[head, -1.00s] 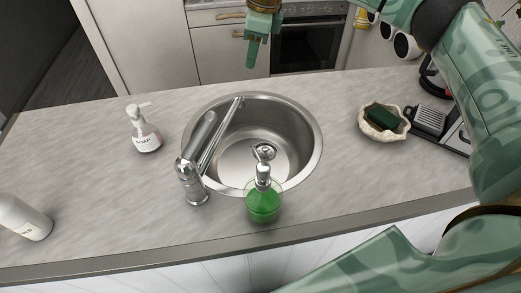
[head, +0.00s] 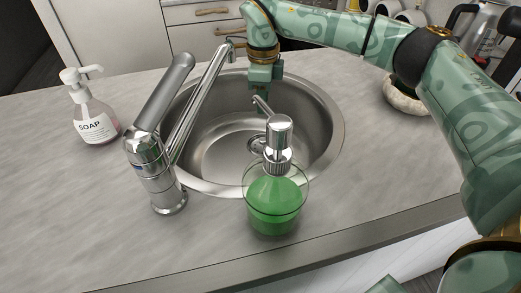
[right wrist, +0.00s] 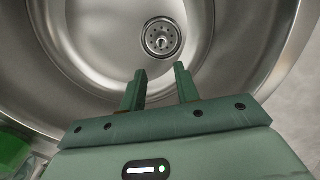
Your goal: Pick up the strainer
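The strainer (right wrist: 161,37) is a small round metal piece with holes and a center knob. It sits in the drain at the bottom of the steel sink (right wrist: 85,45). In the head view the strainer (head: 256,144) is partly hidden behind the green soap dispenser's pump. My right gripper (right wrist: 161,72) is open and empty, its two fingers apart and pointing toward the strainer. In the head view my right gripper (head: 263,80) hangs over the far part of the sink, above and apart from the strainer. My left gripper is not in view.
A chrome faucet (head: 150,165) stands left of the sink, its spout reaching over it. A green soap dispenser (head: 274,205) stands at the sink's near edge. A soap bottle (head: 92,115) stands at left. A shell-like dish (head: 405,98) is at right, partly behind my arm.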

